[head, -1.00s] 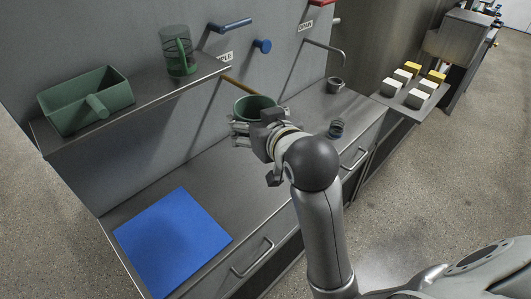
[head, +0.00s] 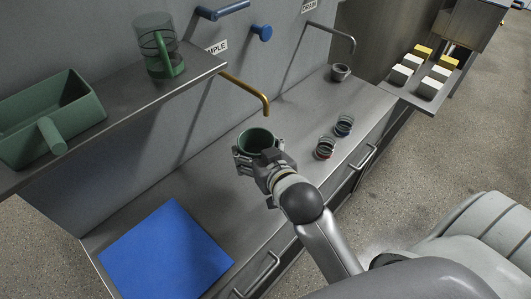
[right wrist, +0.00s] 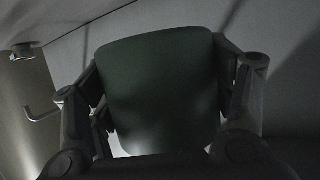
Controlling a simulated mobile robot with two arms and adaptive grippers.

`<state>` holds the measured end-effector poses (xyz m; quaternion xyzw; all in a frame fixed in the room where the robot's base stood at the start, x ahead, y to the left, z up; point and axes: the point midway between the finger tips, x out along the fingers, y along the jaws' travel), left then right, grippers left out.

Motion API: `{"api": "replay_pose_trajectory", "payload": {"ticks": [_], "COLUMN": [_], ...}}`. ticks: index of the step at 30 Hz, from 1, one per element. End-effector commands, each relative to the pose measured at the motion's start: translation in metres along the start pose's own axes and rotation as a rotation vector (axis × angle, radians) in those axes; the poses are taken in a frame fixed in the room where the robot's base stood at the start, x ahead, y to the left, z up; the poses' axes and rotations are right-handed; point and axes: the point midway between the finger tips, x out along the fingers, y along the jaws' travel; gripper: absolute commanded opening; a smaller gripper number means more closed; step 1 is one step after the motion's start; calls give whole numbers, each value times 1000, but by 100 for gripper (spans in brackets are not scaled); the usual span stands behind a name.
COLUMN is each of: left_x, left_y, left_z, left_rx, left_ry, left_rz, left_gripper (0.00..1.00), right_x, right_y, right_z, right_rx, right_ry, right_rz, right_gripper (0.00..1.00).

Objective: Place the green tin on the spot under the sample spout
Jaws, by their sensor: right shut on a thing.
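The green tin (head: 257,141) is upright, its open top facing up, at the counter's middle in the head view. My right gripper (head: 258,158) is shut around its side. In the right wrist view the tin (right wrist: 158,92) fills the space between the fingers. The brass sample spout (head: 247,87) comes out of the wall beside the "SAMPLE" label (head: 216,48). Its tip is just beyond and above the tin, apart from it. I cannot tell whether the tin's base touches the counter; the gripper hides it. My left gripper is not in view.
A blue mat (head: 165,250) lies at the counter's near left. A grey cup (head: 340,72) is under the drain pipe (head: 335,32). A shelf (head: 110,110) holds a green scoop bin and a jug.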

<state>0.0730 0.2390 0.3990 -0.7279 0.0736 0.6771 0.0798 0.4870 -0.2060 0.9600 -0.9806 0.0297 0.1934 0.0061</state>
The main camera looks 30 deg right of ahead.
Motion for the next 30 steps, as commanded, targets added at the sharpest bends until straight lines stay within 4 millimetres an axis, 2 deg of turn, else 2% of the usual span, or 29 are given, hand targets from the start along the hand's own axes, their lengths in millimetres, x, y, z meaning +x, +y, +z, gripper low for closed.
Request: {"api": "replay_pose_trajectory", "payload": {"ticks": [4,6,12,17,20,24,30], "left_x": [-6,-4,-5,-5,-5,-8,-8], "left_y": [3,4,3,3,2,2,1], "left_z": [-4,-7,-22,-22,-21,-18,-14], "left_rx": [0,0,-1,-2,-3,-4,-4], "left_ry": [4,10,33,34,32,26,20], "left_rz": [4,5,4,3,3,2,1], "left_gripper": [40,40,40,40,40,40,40], "right_x": [33,46,74,82,89,96,99], "right_y": [26,32,47,52,56,55,55], "right_z": [2,15,34,40,45,64,73], "right_rx": [-5,-2,0,1,0,2,1], "right_ry": [1,-5,-1,0,-1,-4,0], "right_rz": [3,1,0,-1,1,-1,-1], "right_gripper": [50,50,50,48,38,37,37]}}
